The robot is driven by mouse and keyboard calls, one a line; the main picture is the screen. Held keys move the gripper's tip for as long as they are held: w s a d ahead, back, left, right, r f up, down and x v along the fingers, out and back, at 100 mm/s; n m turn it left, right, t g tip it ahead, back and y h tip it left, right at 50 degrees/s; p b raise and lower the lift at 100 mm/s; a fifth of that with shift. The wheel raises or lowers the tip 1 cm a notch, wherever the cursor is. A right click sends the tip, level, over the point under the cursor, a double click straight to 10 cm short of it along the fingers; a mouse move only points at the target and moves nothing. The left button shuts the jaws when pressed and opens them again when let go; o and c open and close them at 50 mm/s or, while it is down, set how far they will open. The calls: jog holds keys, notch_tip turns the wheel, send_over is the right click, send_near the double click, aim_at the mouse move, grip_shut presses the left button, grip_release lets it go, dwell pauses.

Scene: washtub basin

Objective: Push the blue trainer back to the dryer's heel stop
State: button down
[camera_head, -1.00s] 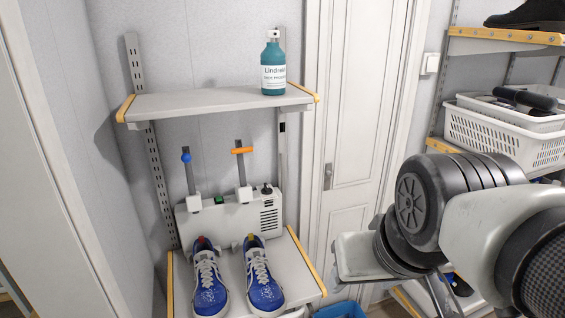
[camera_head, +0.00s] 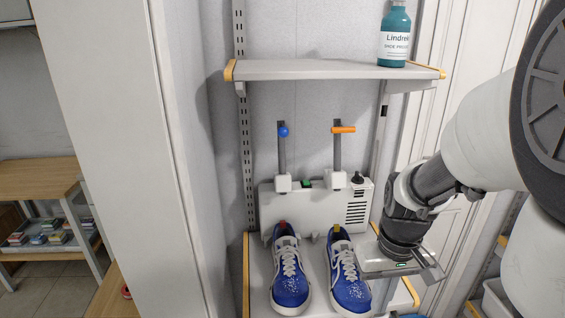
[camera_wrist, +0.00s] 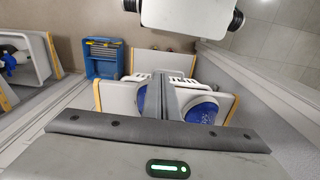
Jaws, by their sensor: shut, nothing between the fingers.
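Two blue trainers with white laces and soles sit side by side on the lower shelf: the left trainer (camera_head: 290,275), with a red heel tab, and the right trainer (camera_head: 349,280), with a yellow one. Their toes face me, their heels the white dryer (camera_head: 315,205). The heel stops are not clearly visible. My gripper (camera_head: 432,270) is shut and empty, just right of the right trainer; I cannot tell if it touches. In the wrist view its dark fingers (camera_wrist: 165,95) lie between two blue trainer parts, one left (camera_wrist: 142,98) and one right (camera_wrist: 202,109).
Two posts rise above the dryer, one with a blue knob (camera_head: 283,132), one with an orange handle (camera_head: 343,129). An upper shelf (camera_head: 310,70) with a teal bottle (camera_head: 395,35) hangs overhead. A wall panel stands close on the left, a white door (camera_head: 460,80) on the right.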

aim_at(365, 300)
jog(key=w+d+f+b, duration=0.1)
jog(key=w+f, duration=0.1)
jog(key=f, duration=0.4)
jog(key=w+d+f, duration=0.1)
jog(key=w+f, duration=0.1)
jog(key=f, duration=0.5)
jog(key=shift+w+d+f+b, duration=0.15)
jog(key=shift+w+f+b, duration=0.15)
jog(key=shift+w+b, duration=0.1)
jog(key=w, duration=0.4)
jog(key=shift+w, duration=0.25)
